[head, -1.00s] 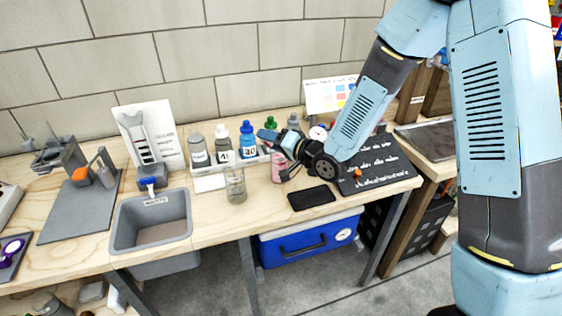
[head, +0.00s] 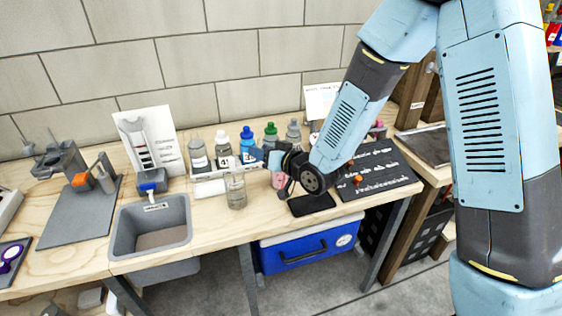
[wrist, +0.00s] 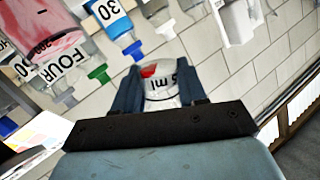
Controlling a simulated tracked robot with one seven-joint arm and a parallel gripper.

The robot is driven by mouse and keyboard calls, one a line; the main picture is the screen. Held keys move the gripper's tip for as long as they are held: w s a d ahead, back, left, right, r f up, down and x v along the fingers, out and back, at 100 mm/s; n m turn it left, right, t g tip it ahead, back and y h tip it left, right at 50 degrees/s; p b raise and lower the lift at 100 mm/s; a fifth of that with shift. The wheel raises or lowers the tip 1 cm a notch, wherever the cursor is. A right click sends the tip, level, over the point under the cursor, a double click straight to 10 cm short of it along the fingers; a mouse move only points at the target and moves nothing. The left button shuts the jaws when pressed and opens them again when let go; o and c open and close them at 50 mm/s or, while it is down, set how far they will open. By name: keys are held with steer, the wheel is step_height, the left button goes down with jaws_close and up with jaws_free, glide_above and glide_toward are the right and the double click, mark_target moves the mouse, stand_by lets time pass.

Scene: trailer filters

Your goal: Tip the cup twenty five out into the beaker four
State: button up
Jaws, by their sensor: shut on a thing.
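My gripper (head: 264,157) is low over the bench, just behind and above the pink beaker labelled FOUR (head: 279,180). In the wrist view, its two fingers (wrist: 160,80) are shut on a small clear cup (wrist: 159,91) with black print ending in "5 ml" and something red inside. The cup's far side and the rest of its label are hidden, and I cannot make it out in the head view. The beaker also shows in the wrist view (wrist: 50,38), at upper left, apart from the cup. I cannot tell the cup's tilt.
Behind the gripper stands a rack of bottles, including one blue-capped bottle (head: 247,142) and one green-capped bottle (head: 270,135). A clear glass (head: 236,191) stands left of the beaker. A black pad (head: 311,204) and a dark board (head: 385,180) lie right. A grey sink (head: 150,240) is left.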

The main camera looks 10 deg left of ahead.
step_height(320, 180, down, 5)
steer(key=s+n, duration=0.1)
step_height(320, 180, up, 9)
steer(key=s+a+n+b, duration=0.1)
steer(key=n+b, duration=0.1)
steer(key=shift+a+t+h, duration=0.2)
steer(key=shift+t+h, duration=0.1)
steer(key=shift+t, duration=0.1)
stand_by(0.6)
stand_by(0.4)
